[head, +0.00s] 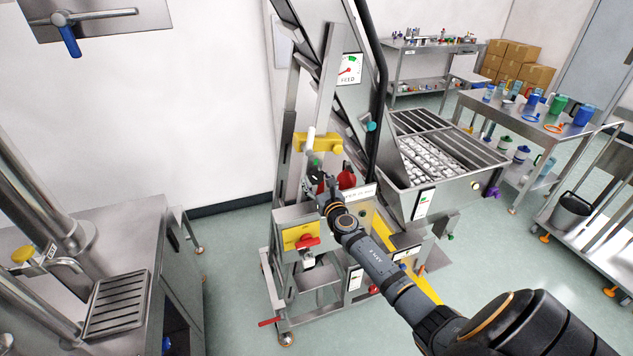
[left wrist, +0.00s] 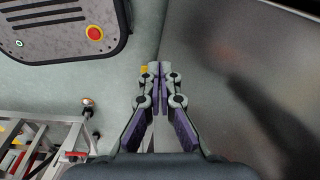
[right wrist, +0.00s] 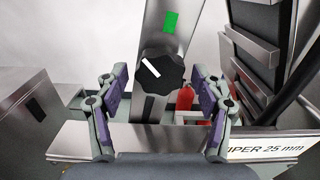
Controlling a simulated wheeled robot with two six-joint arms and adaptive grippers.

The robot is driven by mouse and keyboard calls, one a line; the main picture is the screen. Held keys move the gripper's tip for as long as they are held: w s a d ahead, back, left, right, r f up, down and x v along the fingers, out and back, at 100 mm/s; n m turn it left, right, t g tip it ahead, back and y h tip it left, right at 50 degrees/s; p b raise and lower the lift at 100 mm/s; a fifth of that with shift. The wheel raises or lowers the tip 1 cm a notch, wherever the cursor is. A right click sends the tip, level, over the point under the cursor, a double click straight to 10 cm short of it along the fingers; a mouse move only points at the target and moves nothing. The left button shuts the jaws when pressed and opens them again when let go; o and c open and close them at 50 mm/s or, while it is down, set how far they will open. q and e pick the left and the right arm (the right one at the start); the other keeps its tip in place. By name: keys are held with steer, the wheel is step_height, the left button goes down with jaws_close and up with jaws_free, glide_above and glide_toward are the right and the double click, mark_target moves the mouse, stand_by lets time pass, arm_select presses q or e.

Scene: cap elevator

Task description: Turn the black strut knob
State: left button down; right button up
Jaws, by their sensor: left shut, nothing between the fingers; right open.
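The black strut knob (right wrist: 160,73) is a lobed disc with a white pointer line slanting to the upper left. It sits on an upright metal strut (right wrist: 168,38) in the right wrist view. My right gripper (right wrist: 158,82) is open, with one finger on each side of the knob and gaps between. In the head view my right gripper (head: 319,184) is at the machine's strut area and largely hides the knob. My left gripper (left wrist: 159,72) is shut and empty, away from the machine, and is not seen in the head view.
A green label (right wrist: 171,22) is on the strut above the knob. A red part (right wrist: 185,97) is behind, right of the knob. A yellow plate with a red handle (head: 307,241) is below. A steel counter (head: 150,225) stands left.

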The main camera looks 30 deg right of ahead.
steer(key=shift+w+d, duration=0.1)
steer(key=shift+w, duration=0.2)
steer(key=c, duration=1.1)
steer(key=shift+c, duration=0.2)
steer(key=shift+m, duration=0.3)
steer(key=m+b, duration=0.1)
steer(key=m, duration=0.3)
steer(key=shift+m, duration=0.3)
steer(key=m, duration=0.2)
steer(key=m+b, duration=0.1)
steer(key=m, duration=0.1)
steer(key=shift+a+m, duration=0.2)
steer(key=shift+m, duration=0.2)
steer(key=shift+r, duration=0.1)
